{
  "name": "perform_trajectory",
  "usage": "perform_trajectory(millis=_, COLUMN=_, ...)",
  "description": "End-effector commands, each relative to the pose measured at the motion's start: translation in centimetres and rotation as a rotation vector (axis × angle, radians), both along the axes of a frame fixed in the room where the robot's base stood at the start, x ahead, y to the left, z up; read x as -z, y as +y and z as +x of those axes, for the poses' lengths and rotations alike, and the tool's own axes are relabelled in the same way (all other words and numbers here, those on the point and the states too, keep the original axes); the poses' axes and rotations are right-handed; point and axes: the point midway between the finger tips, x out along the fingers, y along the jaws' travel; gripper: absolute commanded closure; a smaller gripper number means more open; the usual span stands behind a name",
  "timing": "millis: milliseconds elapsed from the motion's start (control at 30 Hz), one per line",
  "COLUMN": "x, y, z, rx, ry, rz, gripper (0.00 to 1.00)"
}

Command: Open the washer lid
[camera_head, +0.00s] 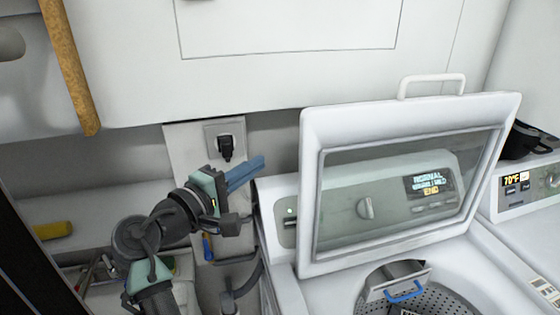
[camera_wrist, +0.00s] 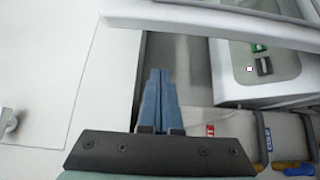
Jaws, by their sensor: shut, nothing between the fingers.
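The washer lid (camera_head: 312,190) is a white frame around a clear window, with a white handle (camera_head: 432,78) on its top edge. In the head view it stands raised, tilted up from the washer (camera_head: 290,290), and the drum (camera_head: 440,297) shows below it. The washer's control panel shows through the window. My gripper (camera_head: 258,168) is left of the lid and apart from it, its blue fingers together and empty. In the wrist view the fingers (camera_wrist: 158,78) point away from the camera, with a white edge, probably the lid's (camera_wrist: 215,22), across the top.
A wall outlet with a black plug (camera_head: 225,145) is behind my gripper. White cabinets (camera_head: 290,55) hang above. Tools and a yellow item (camera_head: 53,230) lie at the left. A second machine (camera_head: 535,190) stands at the right.

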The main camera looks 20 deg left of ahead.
Motion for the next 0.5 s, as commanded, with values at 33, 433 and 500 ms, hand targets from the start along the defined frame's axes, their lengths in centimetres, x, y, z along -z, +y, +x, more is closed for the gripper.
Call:
perform_trajectory(millis=33, x=-0.1, y=-0.1, z=0.4, rx=0.004, ry=0.000, rz=-0.007, gripper=1.00)
perform_trajectory(millis=433, x=-0.2, y=-2.3, z=6.8, rx=0.004, ry=0.001, rz=-0.003, gripper=1.00)
perform_trajectory(millis=500, x=-0.1, y=-2.5, z=7.7, rx=0.003, ry=0.000, rz=-0.002, gripper=1.00)
